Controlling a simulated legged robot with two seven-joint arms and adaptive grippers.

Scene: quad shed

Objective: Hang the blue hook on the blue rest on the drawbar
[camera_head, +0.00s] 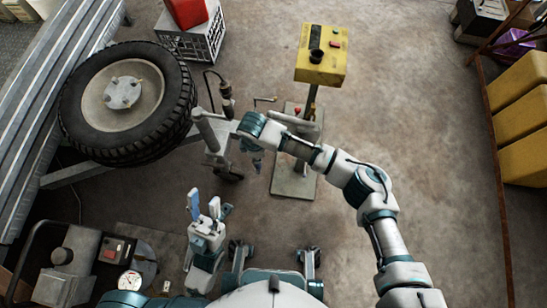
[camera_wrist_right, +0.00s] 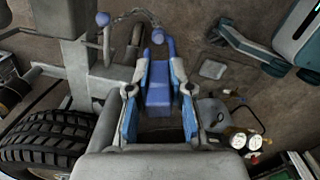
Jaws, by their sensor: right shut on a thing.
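My right gripper (camera_wrist_right: 160,115) is shut on a blue block-like piece (camera_wrist_right: 158,88) with a rounded blue knob at its far end, which I take to be the blue hook. In the right wrist view a thin chain runs from near the knob towards a bent grey rod with a blue ball tip (camera_wrist_right: 102,19), seemingly the blue rest, left of and apart from the held piece. Whether the chain touches the tip is unclear. In the head view the right gripper (camera_head: 251,147) is beside the drawbar (camera_head: 213,150), its grip partly hidden. My left gripper (camera_head: 207,207) is open and empty.
A large tyre (camera_head: 125,102) lies left of the drawbar. A yellow-topped stand (camera_head: 321,55) rises just beyond my right arm. A grey machine with gauges (camera_head: 70,265) is at lower left, and yellow bins (camera_head: 522,110) line the right. The floor at right centre is clear.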

